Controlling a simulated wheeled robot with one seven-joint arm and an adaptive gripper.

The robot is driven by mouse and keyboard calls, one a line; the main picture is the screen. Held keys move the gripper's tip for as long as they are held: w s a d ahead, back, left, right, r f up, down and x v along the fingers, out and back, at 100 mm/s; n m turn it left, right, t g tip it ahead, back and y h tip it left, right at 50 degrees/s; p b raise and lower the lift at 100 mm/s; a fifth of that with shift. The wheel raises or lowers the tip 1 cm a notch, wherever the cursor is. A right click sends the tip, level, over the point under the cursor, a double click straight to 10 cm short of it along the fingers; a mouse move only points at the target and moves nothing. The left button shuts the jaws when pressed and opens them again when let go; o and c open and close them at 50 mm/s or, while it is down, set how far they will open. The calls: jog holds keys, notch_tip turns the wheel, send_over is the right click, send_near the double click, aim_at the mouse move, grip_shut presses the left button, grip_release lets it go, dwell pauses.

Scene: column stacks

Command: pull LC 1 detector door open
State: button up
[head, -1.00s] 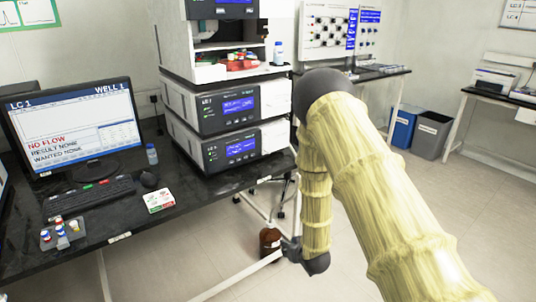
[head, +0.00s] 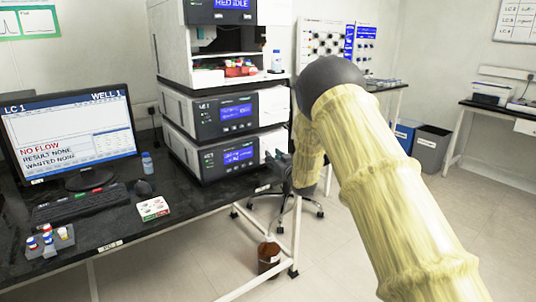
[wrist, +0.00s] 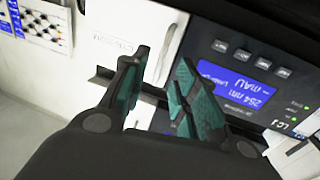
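The LC 1 detector is the lower box (head: 215,160) of the stack on the bench, with a blue display. In the wrist view its display (wrist: 233,82) reads 254 nm and mAU. Its white door (wrist: 115,30), with a pale upright handle (wrist: 168,50), is beside the dark panel; I see no clear opening. The white part also shows in the head view (head: 273,143). My gripper (wrist: 163,56) faces the door with its teal-padded fingers apart. In the picture the handle lies between the fingertips; whether they touch it I cannot tell. The gripper is partly hidden in the head view.
A similar box (head: 210,112) sits directly above, with an open-fronted unit (head: 225,52) on top. The monitor (head: 70,135), keyboard (head: 75,203) and vial rack (head: 48,242) are to the left. A brown bottle (head: 268,256) stands under the bench's right end.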

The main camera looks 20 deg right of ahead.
aim_at(269, 141)
jog(key=shift+w+a, duration=0.25)
jog(key=shift+w, duration=1.1)
jog(key=shift+w+a, duration=0.2)
jog(key=shift+w, duration=1.15)
jog(key=shift+c, duration=0.3)
grip_shut()
